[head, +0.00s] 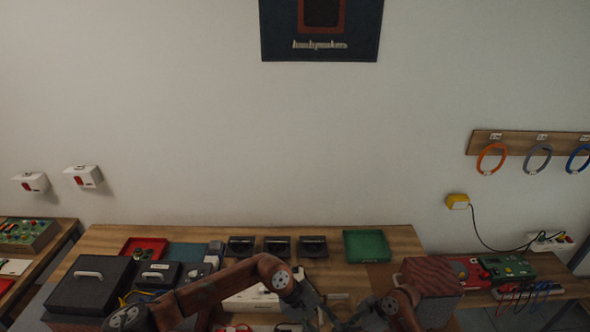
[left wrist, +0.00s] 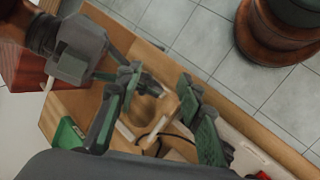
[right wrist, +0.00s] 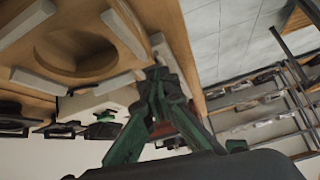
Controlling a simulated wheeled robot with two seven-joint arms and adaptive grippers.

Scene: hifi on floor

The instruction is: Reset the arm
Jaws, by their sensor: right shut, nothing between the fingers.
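My left arm (head: 225,284) comes in from the left over the wooden table (head: 205,238), its elbow bent and its forearm running down to the right. My left gripper (left wrist: 160,102) shows two green fingers spread apart with nothing held between them. My right arm (head: 404,304) reaches in at the lower right of the head view. My right gripper (right wrist: 158,76) has its green fingers closed together at the tips, empty, near a wooden board with a round recess (right wrist: 80,48). In the head view both gripper tips are low in the picture and hard to make out.
A black case (head: 92,283) and a smaller black box (head: 158,274) stand on the table's left. A red tray (head: 144,247), several black holders and a green tray (head: 367,247) line the back. A reddish box (head: 432,276) stands at the right.

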